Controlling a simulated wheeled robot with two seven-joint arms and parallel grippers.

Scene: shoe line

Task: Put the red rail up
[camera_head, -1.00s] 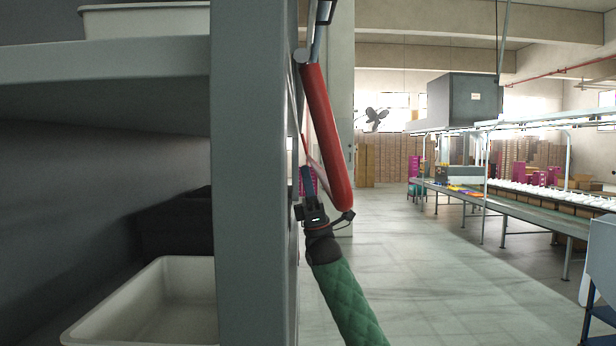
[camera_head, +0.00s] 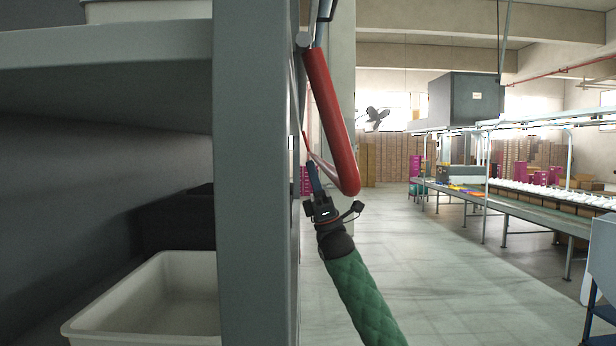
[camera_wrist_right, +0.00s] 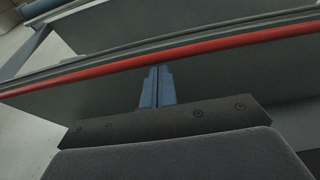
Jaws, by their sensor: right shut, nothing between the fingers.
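The red rail (camera_head: 334,130) hangs at a slant beside the grey shelf upright in the head view, with its top at a grey pivot and its rounded lower end lowest. In the right wrist view the red rail (camera_wrist_right: 160,63) crosses the picture as a long bar. My right gripper (camera_head: 314,180), on the green-sleeved arm, is just below and left of the rail's lower end. Its blue fingers are together and empty; in the wrist view the fingertips (camera_wrist_right: 158,70) reach up to the rail's lower edge. Whether they touch it I cannot tell. My left gripper is not in view.
A grey shelf upright (camera_head: 255,180) stands close on the left. A white bin (camera_head: 150,325) sits on the lower shelf, and another bin (camera_head: 150,11) on the upper one. A conveyor line (camera_head: 520,212) runs along the right. The floor (camera_head: 440,290) between is clear.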

